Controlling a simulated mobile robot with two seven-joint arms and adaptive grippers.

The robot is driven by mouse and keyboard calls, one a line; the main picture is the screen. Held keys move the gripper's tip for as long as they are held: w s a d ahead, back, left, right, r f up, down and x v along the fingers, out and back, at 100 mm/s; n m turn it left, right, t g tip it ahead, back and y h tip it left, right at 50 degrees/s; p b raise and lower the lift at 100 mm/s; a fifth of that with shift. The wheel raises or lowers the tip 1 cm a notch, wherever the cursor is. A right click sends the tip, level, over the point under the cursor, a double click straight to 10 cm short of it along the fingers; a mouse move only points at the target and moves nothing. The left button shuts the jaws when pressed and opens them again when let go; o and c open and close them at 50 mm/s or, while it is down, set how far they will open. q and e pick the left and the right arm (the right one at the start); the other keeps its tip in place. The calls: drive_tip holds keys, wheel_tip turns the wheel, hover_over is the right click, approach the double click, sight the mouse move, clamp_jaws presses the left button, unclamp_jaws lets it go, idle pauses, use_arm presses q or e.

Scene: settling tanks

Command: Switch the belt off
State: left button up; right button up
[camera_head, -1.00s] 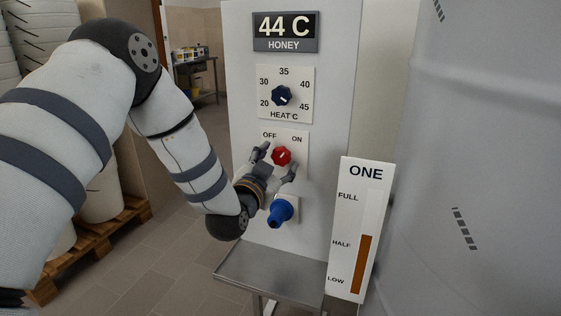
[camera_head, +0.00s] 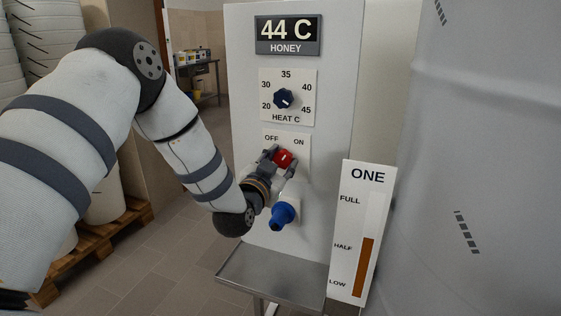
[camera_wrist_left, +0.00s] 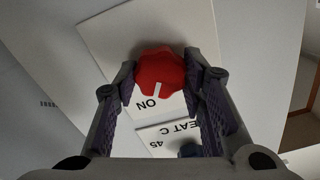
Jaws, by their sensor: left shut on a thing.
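The red knob (camera_head: 284,157) sits on a white plate (camera_head: 303,144) marked OFF on the left and ON on the right. My left gripper (camera_head: 280,162) is at the knob, shut on it with a finger on either side. In the left wrist view the red knob (camera_wrist_left: 160,72) lies between the two fingertips of my left gripper (camera_wrist_left: 160,78). Its white pointer line is aimed at the word ON. My right gripper is not in view.
Above is a blue heat dial (camera_head: 284,99) under a 44 C HONEY display (camera_head: 288,35). A blue spout-like part (camera_head: 283,215) sticks out just below the gripper. A metal shelf (camera_head: 275,270) is lower down. A level gauge marked ONE (camera_head: 362,230) and a large grey tank (camera_head: 480,150) stand at right.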

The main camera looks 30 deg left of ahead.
use_arm(q)
drive_tip(key=n+p, duration=0.1)
drive_tip(key=n, duration=0.2)
drive_tip(key=shift+r, duration=0.15)
drive_tip(key=n+p, duration=0.1)
drive_tip(key=n, duration=0.2)
drive_tip(key=shift+n, duration=0.4)
drive_tip(key=n, duration=0.3)
drive_tip(key=shift+f+n+p, duration=0.2)
drive_tip(key=shift+n+p, duration=0.15)
drive_tip(key=shift+n, duration=1.35)
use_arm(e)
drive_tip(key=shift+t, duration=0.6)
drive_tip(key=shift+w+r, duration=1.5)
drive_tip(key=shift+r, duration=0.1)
use_arm(q)
drive_tip(key=o, duration=1.1)
drive_tip(key=shift+o, duration=0.2)
drive_tip(key=v, duration=1.2)
